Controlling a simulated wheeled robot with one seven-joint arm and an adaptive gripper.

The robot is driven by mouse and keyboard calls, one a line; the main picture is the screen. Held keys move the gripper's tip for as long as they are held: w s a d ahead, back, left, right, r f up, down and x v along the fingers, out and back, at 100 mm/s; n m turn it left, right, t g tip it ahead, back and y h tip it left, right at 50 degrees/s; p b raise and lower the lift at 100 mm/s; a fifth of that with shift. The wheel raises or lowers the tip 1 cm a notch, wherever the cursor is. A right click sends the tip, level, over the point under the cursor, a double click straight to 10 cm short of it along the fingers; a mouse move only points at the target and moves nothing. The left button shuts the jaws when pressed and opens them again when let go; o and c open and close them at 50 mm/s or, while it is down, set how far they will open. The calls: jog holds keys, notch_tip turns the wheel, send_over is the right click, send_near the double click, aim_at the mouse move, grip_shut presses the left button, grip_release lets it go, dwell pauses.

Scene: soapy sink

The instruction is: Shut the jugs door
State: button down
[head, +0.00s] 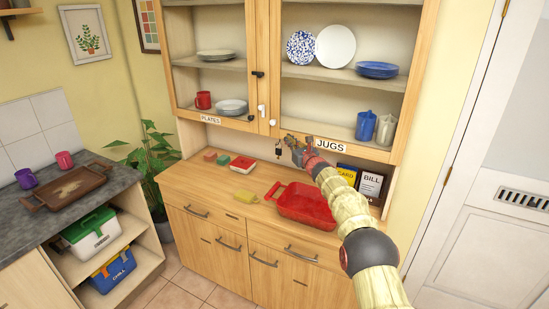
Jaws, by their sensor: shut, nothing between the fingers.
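The jugs door (421,75) is the right-hand wood-framed upper door of the cupboard. It stands shut or nearly shut; I cannot tell whether a small gap remains. A white label reading JUGS (331,145) is on the cupboard's lower rail. Behind the door frame are a blue jug (366,126) and a pale jug (386,129). My gripper (284,143) is shut and empty, just below the door's lower left corner, left of the label. Its contact with the door cannot be told.
The plates door (165,55) is on the left, with small knobs and latches between the doors. A plant (150,150) stands left.

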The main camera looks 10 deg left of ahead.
jog(key=shift+s+a+n+b, duration=0.65)
jog(key=shift+s+a, duration=0.8)
jog(key=shift+s, duration=3.9)
jog(key=s+a+f+n+g+y, duration=0.1)
jog(key=s+a+f+n+g, duration=0.2)
jog(key=s+f+n+g, duration=0.5)
jog(key=s+d+f+n+g+h, duration=0.1)
jog(key=s+d+f+n, duration=0.1)
jog(key=s+n, duration=0.35)
jog(key=s+d+f+n+g, duration=0.1)
jog(key=s+d+f+n, duration=0.15)
jog(key=s, duration=0.65)
jog(key=s+d+r+n+g+h, duration=0.15)
jog(key=s+d+n+h, duration=0.4)
jog(key=s+d, duration=1.15)
jog(key=s+d+r+n+h, duration=0.35)
jog(key=s+d+n, duration=0.25)
jog(key=s+d, duration=1)
jog(key=s+d+r+t+h, duration=0.2)
jog(key=s+d+r, duration=0.3)
jog(key=d, duration=0.3)
jog(key=shift+s+t, duration=0.45)
jog(key=shift+s, duration=0.45)
